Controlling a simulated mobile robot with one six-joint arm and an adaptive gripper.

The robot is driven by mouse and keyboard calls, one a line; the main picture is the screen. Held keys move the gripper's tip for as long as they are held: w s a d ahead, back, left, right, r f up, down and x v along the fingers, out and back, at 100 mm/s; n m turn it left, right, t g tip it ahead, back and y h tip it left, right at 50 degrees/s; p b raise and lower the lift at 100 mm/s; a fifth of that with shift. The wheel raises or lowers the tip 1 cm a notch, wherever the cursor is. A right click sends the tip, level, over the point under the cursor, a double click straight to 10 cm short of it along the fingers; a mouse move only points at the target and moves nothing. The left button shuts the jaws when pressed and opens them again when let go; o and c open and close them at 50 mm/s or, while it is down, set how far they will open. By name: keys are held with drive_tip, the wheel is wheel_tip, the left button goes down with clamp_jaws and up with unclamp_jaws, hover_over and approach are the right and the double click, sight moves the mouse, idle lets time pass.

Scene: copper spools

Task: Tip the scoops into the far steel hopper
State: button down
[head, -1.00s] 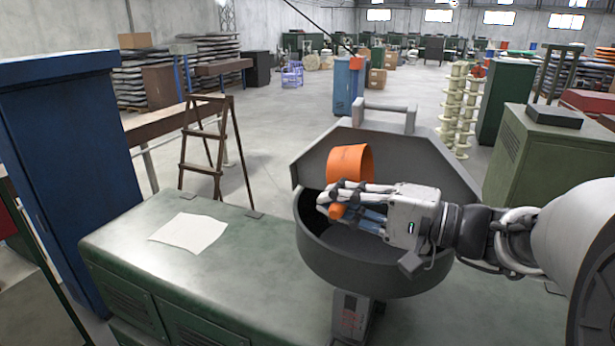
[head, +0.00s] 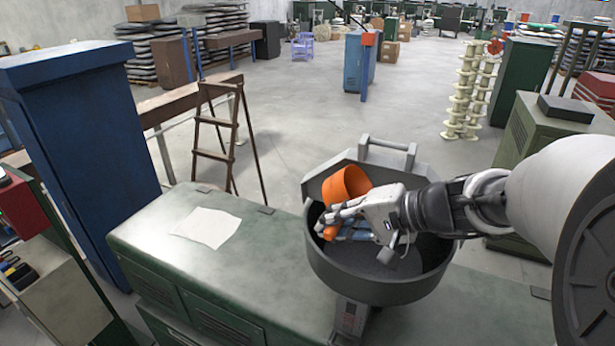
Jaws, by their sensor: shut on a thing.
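An orange scoop (head: 345,184) is held by its handle in my gripper (head: 333,223), which is shut on it. The scoop is tilted over the round dark grey steel hopper (head: 375,289), near the rear left of its rim. The hopper's bowl holds a dark surface (head: 395,265); whether this is material or the bare bottom I cannot tell. The scoop's inside shows only in part, and I cannot see its contents. No second scoop is seen.
The hopper stands at a green metal cabinet top (head: 150,235) with a white paper sheet (head: 207,227) on it. A tall blue cabinet (head: 85,150) and brown stepladder (head: 220,135) stand at left. Cream spools (head: 468,95) stand behind.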

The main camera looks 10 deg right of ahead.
drive_tip(key=g+h, duration=0.2)
drive_tip(key=r+g+h+p, duration=0.1)
drive_tip(key=g+h, duration=0.1)
drive_tip(key=h, duration=0.1)
drive_tip(key=g+h, duration=0.2)
drive_tip(key=h, duration=0.1)
drive_tip(key=shift+r, duration=0.3)
drive_tip(key=shift+w+a+r, duration=0.1)
drive_tip(key=shift+w, duration=0.05)
idle(0.4)
